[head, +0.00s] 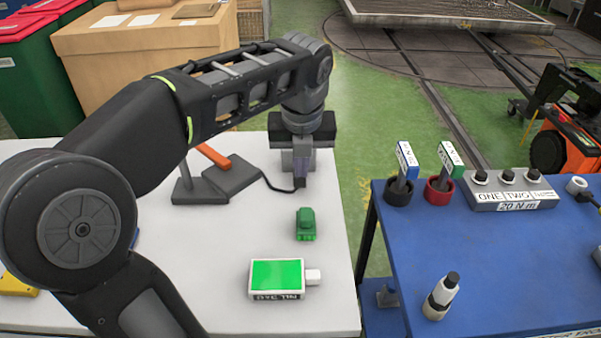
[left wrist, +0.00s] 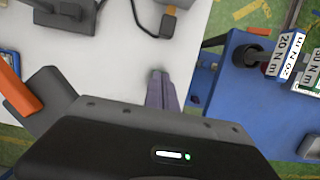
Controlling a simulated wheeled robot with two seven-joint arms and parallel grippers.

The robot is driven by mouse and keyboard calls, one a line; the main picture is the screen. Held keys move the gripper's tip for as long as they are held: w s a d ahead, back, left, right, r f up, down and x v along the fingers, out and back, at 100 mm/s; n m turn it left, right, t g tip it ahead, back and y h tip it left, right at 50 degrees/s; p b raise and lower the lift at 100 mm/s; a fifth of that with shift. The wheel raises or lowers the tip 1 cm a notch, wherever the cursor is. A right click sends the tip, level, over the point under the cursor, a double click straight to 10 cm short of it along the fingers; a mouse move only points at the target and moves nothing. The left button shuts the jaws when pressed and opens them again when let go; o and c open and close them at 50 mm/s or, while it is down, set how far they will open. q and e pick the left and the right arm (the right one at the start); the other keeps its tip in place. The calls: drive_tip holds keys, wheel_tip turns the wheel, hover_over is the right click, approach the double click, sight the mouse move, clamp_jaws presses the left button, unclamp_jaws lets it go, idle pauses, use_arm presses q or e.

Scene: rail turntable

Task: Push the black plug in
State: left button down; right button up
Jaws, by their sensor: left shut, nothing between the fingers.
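The black plug (head: 300,183) is at the end of a dark cable on the white table, just below my left gripper's fingertips in the head view. In the left wrist view the plug (left wrist: 168,24) shows at the top, apart in the picture from the fingertips. My left gripper (head: 303,172) points down and is shut and empty; its closed fingers show in the left wrist view (left wrist: 160,76). A grey block (head: 287,160) stands partly hidden behind the gripper. I cannot tell how deep the plug sits in anything. My right gripper is not in view.
A green object (head: 306,225) and a white box with a green screen (head: 277,276) lie nearer on the white table (head: 210,265). A grey stand with an orange handle (head: 214,156) is left of the gripper. A blue table (head: 500,265) with tools stands right, across a gap.

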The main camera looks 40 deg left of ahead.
use_arm(q)
drive_tip(key=x, duration=0.9)
drive_tip(key=shift+f, duration=0.2)
drive_tip(key=shift+w+a+f+p, duration=0.15)
drive_tip(key=shift+w+a+p, duration=0.15)
drive_tip(key=shift+w+a, duration=1.05)
drive_tip(key=shift+w, duration=0.25)
